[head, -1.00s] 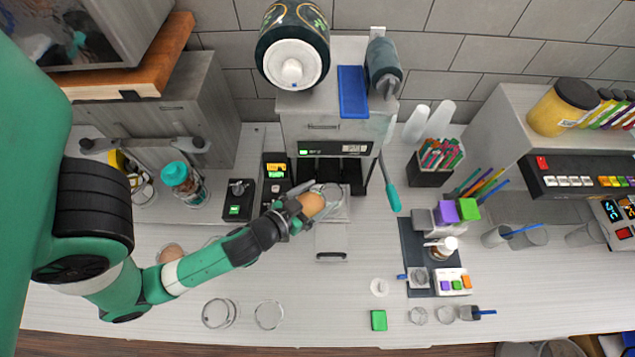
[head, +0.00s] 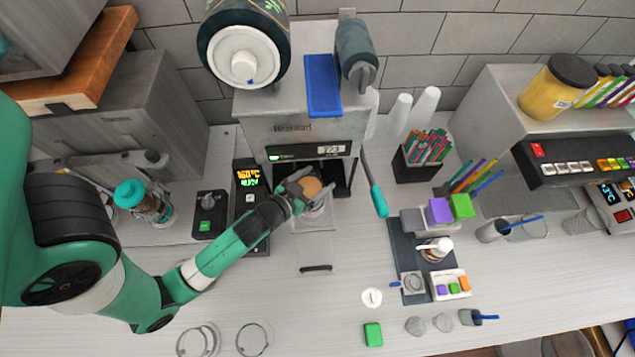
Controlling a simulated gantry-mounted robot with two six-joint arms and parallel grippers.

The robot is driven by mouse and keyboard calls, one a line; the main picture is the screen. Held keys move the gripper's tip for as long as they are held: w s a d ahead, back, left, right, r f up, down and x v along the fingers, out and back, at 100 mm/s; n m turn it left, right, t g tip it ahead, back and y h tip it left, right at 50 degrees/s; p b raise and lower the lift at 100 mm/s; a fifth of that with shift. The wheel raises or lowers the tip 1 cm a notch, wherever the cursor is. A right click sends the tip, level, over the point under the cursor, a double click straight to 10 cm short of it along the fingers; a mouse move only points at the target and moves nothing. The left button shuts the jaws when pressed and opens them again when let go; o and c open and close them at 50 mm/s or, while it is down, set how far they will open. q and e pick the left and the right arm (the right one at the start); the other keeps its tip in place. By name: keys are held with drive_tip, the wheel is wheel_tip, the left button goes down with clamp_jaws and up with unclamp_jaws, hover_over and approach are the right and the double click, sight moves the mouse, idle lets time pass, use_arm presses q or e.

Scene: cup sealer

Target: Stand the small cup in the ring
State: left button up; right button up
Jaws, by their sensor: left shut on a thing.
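The sealer (head: 300,130) stands at the back, its sliding tray pulled out below its front, with a dark handle (head: 316,268) at the near end. My left gripper (head: 316,204) is over the tray's inner end, just in front of the sealer's opening. It is shut on a small clear cup (head: 317,210), mostly hidden by the fingers and a round tan part. The ring in the tray is hidden beneath the gripper and cup, so I cannot tell whether the cup is in it or above it. My right gripper is not in view.
The sealer's teal-handled lever (head: 378,200) hangs to the right of the tray. Control boxes (head: 210,213) stand to the left. A dark mat (head: 408,243) with small items lies at right. Clear round pieces (head: 254,338) lie at the front left; the counter before the tray is free.

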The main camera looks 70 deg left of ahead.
use_arm(q)
drive_tip(key=f+b, duration=0.3)
drive_tip(key=f, duration=0.1)
drive_tip(key=shift+w+a+f+b, duration=0.1)
drive_tip(key=shift+w+a+b, duration=0.15)
drive_tip(key=shift+a+b, duration=0.15)
drive_tip(key=shift+d, duration=0.15)
drive_tip(key=shift+r, duration=0.2)
drive_tip(key=shift+f, duration=0.4)
drive_tip(key=o, duration=1.4)
drive_tip(key=shift+r, duration=0.1)
